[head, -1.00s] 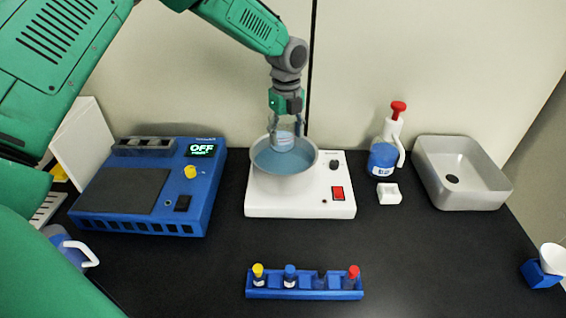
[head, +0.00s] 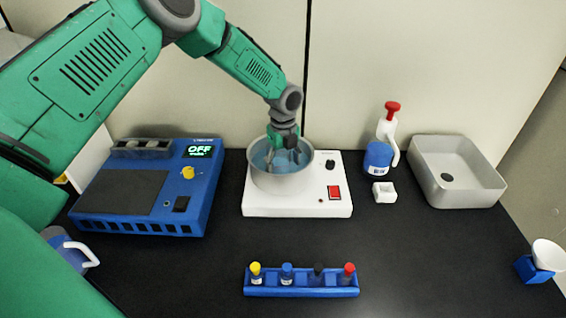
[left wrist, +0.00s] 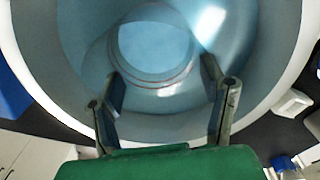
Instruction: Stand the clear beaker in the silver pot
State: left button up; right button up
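The silver pot (head: 283,182) is a round, open metal bowl on a white hot plate. My left gripper (head: 283,158) points down into it, with the fingers inside the rim. The clear beaker (left wrist: 155,55) shows in the left wrist view as a see-through round outline inside the pot, between the two fingers of my left gripper (left wrist: 163,85). My right gripper is not in view.
The white hot plate (head: 298,208) has a red switch. A blue device (head: 150,190) reading OFF stands left. A red-topped bottle (head: 380,155), a small white block (head: 384,192) and a grey basin (head: 458,175) stand right. A blue vial rack (head: 300,286) lies in front.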

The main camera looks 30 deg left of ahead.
pick_arm(q)
jog(key=shift+w+d+r, duration=0.1)
jog(key=shift+d+r, duration=0.05)
jog(key=shift+d, duration=0.3)
jog(key=shift+r, duration=0.2)
notch_tip(320, 180, up, 12)
jog(key=shift+a+f, duration=0.15)
jog(key=shift+f, duration=0.05)
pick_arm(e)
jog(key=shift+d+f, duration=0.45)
pick_arm(q)
jog(key=shift+a, duration=0.1)
